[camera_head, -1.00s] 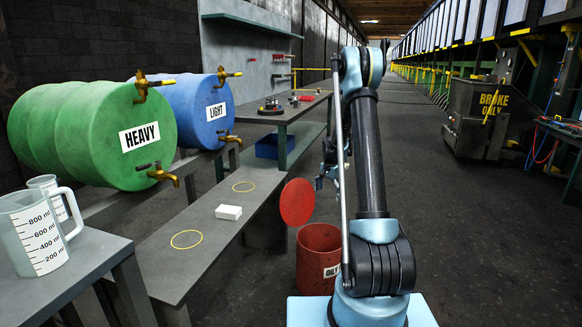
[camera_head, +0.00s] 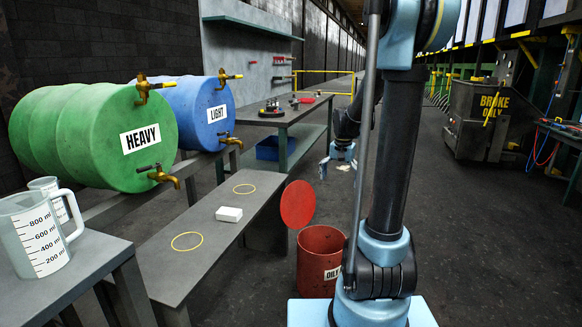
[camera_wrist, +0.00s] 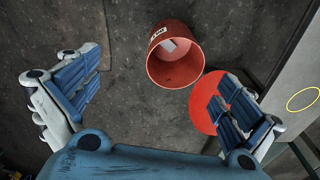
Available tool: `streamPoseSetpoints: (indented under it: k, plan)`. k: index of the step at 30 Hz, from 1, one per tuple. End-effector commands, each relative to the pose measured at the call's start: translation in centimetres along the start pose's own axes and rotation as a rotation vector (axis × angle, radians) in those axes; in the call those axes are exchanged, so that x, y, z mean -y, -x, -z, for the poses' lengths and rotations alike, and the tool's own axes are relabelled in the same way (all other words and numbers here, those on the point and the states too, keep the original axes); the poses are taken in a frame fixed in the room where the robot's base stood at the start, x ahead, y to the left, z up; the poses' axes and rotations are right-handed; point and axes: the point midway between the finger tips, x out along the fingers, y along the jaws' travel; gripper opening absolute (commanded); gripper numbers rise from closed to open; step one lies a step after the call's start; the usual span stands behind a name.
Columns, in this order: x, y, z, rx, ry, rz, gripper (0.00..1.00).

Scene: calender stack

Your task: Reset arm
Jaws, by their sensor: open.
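My arm rises at the right of the head view, with my gripper (camera_head: 332,164) hanging low behind it, partly hidden by the arm links. In the wrist view my gripper (camera_wrist: 160,88) has its two blue-padded fingers spread wide apart with nothing between them. The wrist view looks down on the floor and on the red oily bin (camera_wrist: 157,68), which stands apart from the fingers. A pale scrap (camera_wrist: 180,46) lies inside the bin. The bin's round red lid (camera_wrist: 204,104) is partly hidden behind the right finger.
A low grey bench (camera_head: 165,265) with two yellow rings and a white block (camera_head: 229,214) stands left of the bin (camera_head: 318,242). Green (camera_head: 95,130) and blue (camera_head: 195,105) drums and a measuring jug (camera_head: 38,235) are farther left. Open floor lies to the right.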

Motion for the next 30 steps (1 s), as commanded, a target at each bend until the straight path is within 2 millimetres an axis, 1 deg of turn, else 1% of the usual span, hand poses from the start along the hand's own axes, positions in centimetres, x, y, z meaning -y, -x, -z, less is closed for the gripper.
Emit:
streamPoseSetpoints:
  k: [1, 6, 12, 15, 23, 30]
  plan:
    - [-0.7, 0.6, -1.2, -0.003, 0.016, 0.001, 1.00]
    - [-2.5, 2.0, -4.8, -0.014, 0.076, 0.007, 1.00]
    - [-4.7, 3.0, -9.0, -0.028, 0.148, 0.011, 1.00]
    - [-5.8, 3.2, -11.1, -0.034, 0.183, 0.013, 1.00]
    - [-8.6, 2.9, -16.4, -0.053, 0.275, 0.018, 1.00]
    - [-11.0, 1.5, -21.0, -0.070, 0.359, 0.020, 1.00]
